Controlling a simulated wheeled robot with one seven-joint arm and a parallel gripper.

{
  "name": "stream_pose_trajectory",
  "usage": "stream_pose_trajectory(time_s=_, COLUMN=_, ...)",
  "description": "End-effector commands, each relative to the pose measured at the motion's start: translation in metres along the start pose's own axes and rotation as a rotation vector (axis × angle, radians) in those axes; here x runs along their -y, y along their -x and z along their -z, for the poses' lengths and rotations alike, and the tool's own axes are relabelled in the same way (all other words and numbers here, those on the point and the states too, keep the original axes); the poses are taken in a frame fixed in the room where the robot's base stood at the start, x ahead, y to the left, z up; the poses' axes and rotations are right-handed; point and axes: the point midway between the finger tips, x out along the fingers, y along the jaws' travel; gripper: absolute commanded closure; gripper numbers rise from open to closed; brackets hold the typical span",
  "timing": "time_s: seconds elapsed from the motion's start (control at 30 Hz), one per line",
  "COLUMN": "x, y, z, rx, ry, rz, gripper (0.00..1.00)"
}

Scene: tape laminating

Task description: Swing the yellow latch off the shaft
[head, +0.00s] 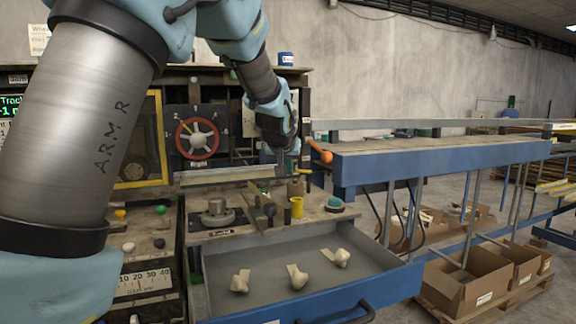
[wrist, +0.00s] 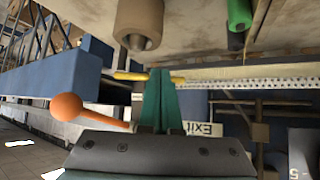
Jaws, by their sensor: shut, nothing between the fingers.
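The yellow latch (wrist: 131,76) shows in the wrist view as a thin yellow bar lying crosswise at the tips of my fingers. My gripper (wrist: 161,72) is shut and empty, its green fingers pressed together. The fingertips overlap the bar in the picture; I cannot tell whether they touch it. A brown roll on a shaft with a grey end (wrist: 138,40) is just beyond the bar, at upper left. In the head view my gripper (head: 281,160) is low over the back of the bench, right of the red handwheel.
An orange ball-ended lever (head: 320,152) sticks out right of my gripper; it also shows in the wrist view (wrist: 68,107). A green roll (wrist: 239,15) is at upper right there. An open drawer (head: 225,272) with several pale crumpled pieces is below. A blue-sided table (head: 440,163) stands right.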

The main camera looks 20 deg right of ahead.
Motion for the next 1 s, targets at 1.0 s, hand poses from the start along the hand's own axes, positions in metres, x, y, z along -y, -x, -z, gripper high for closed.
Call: stream_pose_trajectory(time_s=1.0, x=0.008, y=-0.012, z=0.010, rx=0.000, ry=0.000, rz=0.000, gripper=1.00)
